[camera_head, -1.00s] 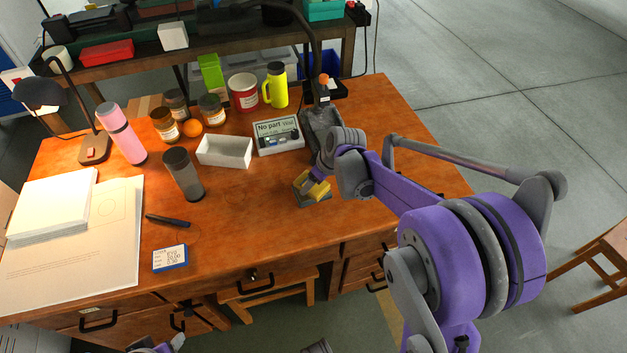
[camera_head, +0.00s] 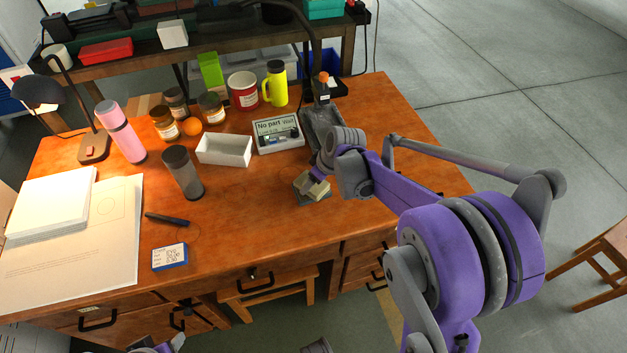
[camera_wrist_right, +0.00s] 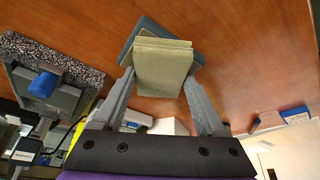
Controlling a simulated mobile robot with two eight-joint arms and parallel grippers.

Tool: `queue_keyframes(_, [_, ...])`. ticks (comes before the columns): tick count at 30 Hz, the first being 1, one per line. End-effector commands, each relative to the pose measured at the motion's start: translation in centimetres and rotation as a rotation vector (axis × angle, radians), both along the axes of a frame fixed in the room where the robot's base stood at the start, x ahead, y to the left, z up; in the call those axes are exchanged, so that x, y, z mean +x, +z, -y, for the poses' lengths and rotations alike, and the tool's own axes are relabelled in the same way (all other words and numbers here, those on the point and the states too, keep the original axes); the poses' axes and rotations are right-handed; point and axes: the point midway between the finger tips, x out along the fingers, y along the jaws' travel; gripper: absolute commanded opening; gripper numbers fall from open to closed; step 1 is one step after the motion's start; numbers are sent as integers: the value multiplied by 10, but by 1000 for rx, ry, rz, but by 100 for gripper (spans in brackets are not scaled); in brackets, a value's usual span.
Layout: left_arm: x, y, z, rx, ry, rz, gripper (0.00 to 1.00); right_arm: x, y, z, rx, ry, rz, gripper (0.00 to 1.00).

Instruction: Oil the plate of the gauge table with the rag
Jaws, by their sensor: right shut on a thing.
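My right gripper (camera_head: 318,180) is shut on a folded, pale olive rag (camera_head: 309,187). In the right wrist view, the rag (camera_wrist_right: 163,65) sits between both fingers (camera_wrist_right: 160,85). It is over a small blue-grey slab (camera_wrist_right: 143,27) on the desk; I cannot tell whether they touch. A grey stand with a speckled stone plate, probably the gauge table (camera_head: 322,122), is just behind my right gripper and partly hidden by it. The plate (camera_wrist_right: 50,50) shows at the left of the wrist view with a blue knob on it. My left gripper (camera_head: 172,345) barely shows at the bottom edge.
A display (camera_head: 277,136) reading "No part" stands left of the gauge stand, beside a white open box (camera_head: 224,150). The desk's front middle (camera_head: 245,215) is clear.

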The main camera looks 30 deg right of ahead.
Motion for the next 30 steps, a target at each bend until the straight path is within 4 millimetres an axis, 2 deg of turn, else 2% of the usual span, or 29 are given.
queue_keyframes(16, [0,2,0,0,0,1,61,-1,1,0,0,2,-3,29])
queue_keyframes(30, [5,30,0,0,0,11,61,0,39,0,1,0,-1,29])
